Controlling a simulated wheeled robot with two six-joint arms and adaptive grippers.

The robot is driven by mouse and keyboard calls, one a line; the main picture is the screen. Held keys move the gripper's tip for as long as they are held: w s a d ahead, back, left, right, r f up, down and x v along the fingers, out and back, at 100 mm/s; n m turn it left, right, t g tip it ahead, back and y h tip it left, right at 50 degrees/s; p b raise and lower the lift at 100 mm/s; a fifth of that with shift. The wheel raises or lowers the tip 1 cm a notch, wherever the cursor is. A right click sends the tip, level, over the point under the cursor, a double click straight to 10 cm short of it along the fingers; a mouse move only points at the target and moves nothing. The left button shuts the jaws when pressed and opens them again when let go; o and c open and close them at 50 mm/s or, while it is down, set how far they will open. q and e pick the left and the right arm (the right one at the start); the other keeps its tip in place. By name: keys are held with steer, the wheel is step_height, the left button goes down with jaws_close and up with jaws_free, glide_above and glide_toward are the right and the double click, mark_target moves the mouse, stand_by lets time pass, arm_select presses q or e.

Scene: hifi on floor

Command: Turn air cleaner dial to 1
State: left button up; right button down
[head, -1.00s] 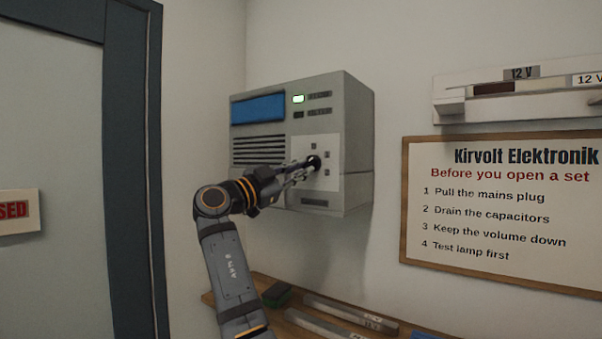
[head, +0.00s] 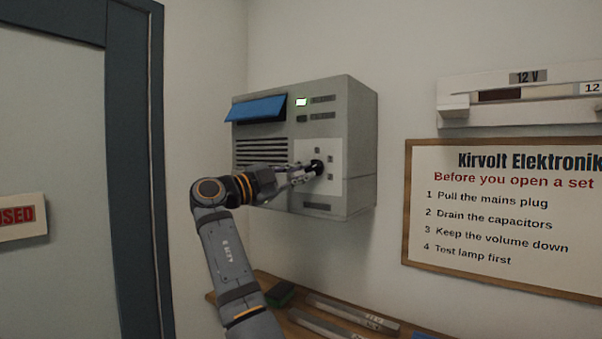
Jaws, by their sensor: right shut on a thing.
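The air cleaner (head: 361,140) is a grey box on the wall in the head view. Its round black dial (head: 318,166) sits on a pale square plate (head: 333,184) with small dark marks around it, too small to read. My right gripper (head: 312,169) reaches in from the left and is shut on the dial. The gripper fingers cover part of the dial, so its pointer setting cannot be told. A blue flap (head: 256,108) on the upper left of the front is tilted outward. A small lamp (head: 301,102) is lit whitish. My left gripper is not in view.
A wooden shelf (head: 262,284) below the air cleaner holds a dark green block (head: 281,293) and long bars (head: 352,313). A framed sign (head: 500,215) and a wall rack (head: 530,95) are to the right. A grey door (head: 55,130) is at left.

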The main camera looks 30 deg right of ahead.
steer(key=c, duration=1.4)
jaws_free()
steer(key=shift+o, duration=0.2)
steer(key=shift+a, duration=0.2)
steer(key=a+f, duration=0.2)
steer(key=a, duration=0.9)
steer(key=shift+s+a+f, duration=0.15)
steer(key=shift+s, duration=0.15)
